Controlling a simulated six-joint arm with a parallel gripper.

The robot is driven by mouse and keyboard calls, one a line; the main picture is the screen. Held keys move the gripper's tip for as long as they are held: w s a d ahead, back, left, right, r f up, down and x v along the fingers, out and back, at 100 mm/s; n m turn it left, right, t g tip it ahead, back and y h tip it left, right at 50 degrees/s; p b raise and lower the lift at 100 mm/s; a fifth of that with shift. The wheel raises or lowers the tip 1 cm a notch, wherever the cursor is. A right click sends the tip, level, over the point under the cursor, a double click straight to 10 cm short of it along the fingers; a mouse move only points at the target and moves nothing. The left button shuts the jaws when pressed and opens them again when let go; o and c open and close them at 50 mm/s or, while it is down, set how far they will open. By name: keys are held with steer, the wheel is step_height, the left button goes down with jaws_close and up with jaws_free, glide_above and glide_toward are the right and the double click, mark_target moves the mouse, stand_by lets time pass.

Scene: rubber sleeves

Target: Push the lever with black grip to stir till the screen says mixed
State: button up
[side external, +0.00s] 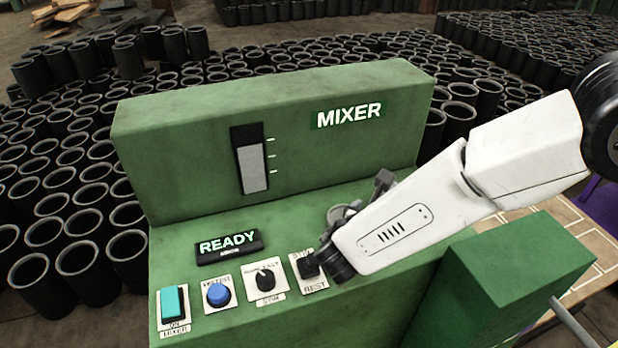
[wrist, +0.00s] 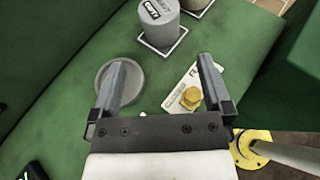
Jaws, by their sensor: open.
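The lever with black grip (side external: 308,266) stands on a white plate marked REST (side external: 315,287) at the right end of the control row. The plate's upper lettering is partly covered. My gripper (side external: 342,228) is just right of and behind the grip in the side view, partly hidden by its own wrist; I cannot tell whether it touches the grip. In the wrist view my gripper (wrist: 168,88) is open with nothing between its fingers. The lever's black grip cannot be made out there. The screen (side external: 229,246) reads READY; its corner shows in the wrist view (wrist: 32,171).
The green mixer housing (side external: 200,125) rises behind the panel, with a level gauge (side external: 251,160). A teal switch (side external: 173,302), blue button (side external: 217,294) and black knob (side external: 265,278) are left of the lever. A green block (side external: 515,270) stands right. Black sleeves (side external: 80,245) crowd behind.

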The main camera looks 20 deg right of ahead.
stand_by(0.4)
steer(key=c, duration=0.9)
steer(key=shift+s+a+r, duration=0.1)
steer(key=c, duration=0.4)
steer(key=shift+s, duration=0.1)
jaws_close()
steer(key=shift+s+a+r+n+g+y, duration=0.25)
steer(key=shift+s+a+n+g, duration=0.1)
steer(key=shift+s+n+g, duration=0.15)
steer(key=shift+s+a+r+n+g+y, duration=0.15)
steer(key=shift+s+a+r+n+g, duration=0.2)
steer(key=shift+n+g, duration=0.25)
steer(key=s+a+r+n+g+y, duration=0.5)
steer(key=s+a+r+n+y, duration=0.2)
steer(key=s+a+n, duration=0.3)
steer(key=shift+a+n+y, duration=0.4)
steer(key=shift+a+n, duration=0.3)
steer(key=shift+n, duration=0.1)
steer(key=shift+s, duration=0.1)
